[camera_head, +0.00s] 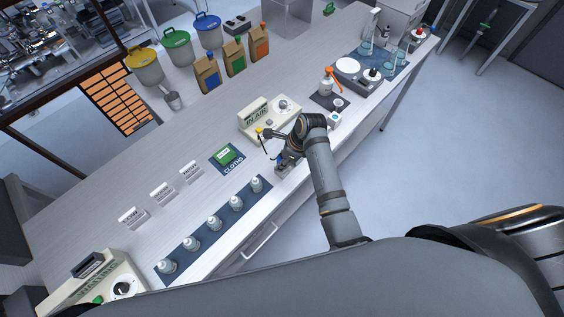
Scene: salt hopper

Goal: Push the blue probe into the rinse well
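My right gripper (282,164) is over the bench near its front edge, in front of the meter. It appears shut on the blue probe (280,158), of which only a small blue part shows between the dark fingers. The meter (262,112) is cream, has a dial and reads "IN AIR". A small white block with a blue top (335,119) stands at the front edge, right of my wrist. It may be the rinse well, but I cannot be sure. The probe's tip is hidden. My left gripper is not in view.
A yellow-topped piece (259,132) stands beside the meter. Several white bottles stand on a blue mat (178,270). A green box lies on the cloths mat (237,167). An orange-topped spray bottle (327,82) is beyond the meter.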

